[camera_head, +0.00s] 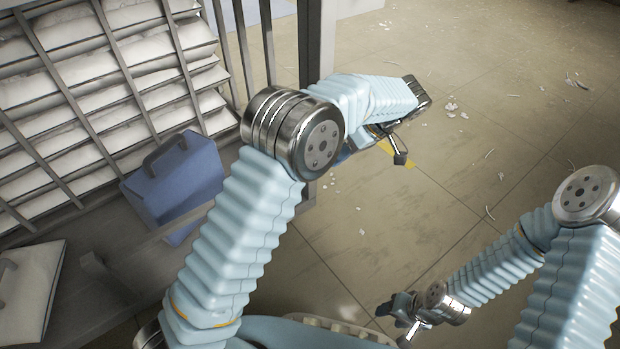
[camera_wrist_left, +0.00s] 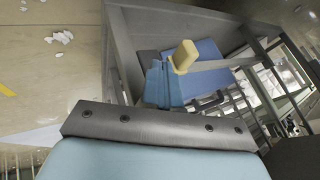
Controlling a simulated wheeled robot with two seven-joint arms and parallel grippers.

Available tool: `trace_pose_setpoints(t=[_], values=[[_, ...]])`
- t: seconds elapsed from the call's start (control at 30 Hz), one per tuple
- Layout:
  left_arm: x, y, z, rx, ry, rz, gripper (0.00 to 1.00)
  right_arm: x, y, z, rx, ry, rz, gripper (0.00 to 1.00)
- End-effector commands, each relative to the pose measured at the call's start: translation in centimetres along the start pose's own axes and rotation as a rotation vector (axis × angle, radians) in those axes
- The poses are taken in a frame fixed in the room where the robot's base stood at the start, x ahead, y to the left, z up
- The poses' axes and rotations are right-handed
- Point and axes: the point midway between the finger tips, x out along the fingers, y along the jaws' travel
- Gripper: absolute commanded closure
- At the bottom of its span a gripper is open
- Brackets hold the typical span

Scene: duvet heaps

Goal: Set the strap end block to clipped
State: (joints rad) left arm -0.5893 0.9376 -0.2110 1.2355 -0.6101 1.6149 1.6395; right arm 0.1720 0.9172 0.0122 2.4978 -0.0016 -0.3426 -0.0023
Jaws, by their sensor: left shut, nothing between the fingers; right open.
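A small cream-yellow block (camera_wrist_left: 184,56) sits at the top of a blue piece (camera_wrist_left: 158,86) beside a grey rail in the left wrist view. It may be the strap end block; I cannot tell whether it is clipped. My left gripper (camera_head: 398,152) is shut and empty beyond my left forearm in the head view, largely hidden by the arm. Its distance from the block is unclear. My right gripper (camera_head: 398,312) is open and empty low in the head view, above the floor.
A blue case with a handle (camera_head: 176,180) stands on a grey bench (camera_head: 125,255) at the left. A slatted rack of white folded bedding (camera_head: 80,95) rises behind it. A grey post (camera_head: 317,40) stands near my left arm. Tiled floor (camera_head: 480,120) with pale scraps is open at the right.

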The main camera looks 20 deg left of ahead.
Motion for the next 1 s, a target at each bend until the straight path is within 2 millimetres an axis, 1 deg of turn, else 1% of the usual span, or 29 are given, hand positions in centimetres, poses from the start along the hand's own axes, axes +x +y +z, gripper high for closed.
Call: trace_pose_setpoints(t=[0.03,0.1,0.27,0.3,0.43,0.6,1.0], values=[[1.4,0.0,0.1,0.0,-0.002,-0.002,1.0,0.5,0.2,0.0,0.0,-0.001,-0.001,0.47],[2.9,0.1,0.1,0.001,-0.001,-0.002,1.0,0.8,0.3,0.0,0.0,0.0,-0.001,0.47],[6.2,0.0,0.1,0.001,-0.001,-0.001,1.0,1.5,0.5,0.0,0.001,0.002,-0.001,0.47],[6.6,-0.4,0.1,0.001,-0.002,0.0,1.0,1.6,0.6,0.0,0.001,0.003,0.0,0.47],[7.3,-2.2,0.0,0.001,-0.001,0.0,1.0,1.9,0.7,-0.1,0.001,0.004,0.0,0.47],[7.9,-3.3,0.0,0.0,-0.001,0.001,1.0,2.0,0.7,-0.1,0.001,0.005,0.0,0.47],[7.9,-3.5,0.0,0.0,-0.001,0.001,1.0,2.0,0.7,-0.1,0.001,0.005,0.0,0.47]])
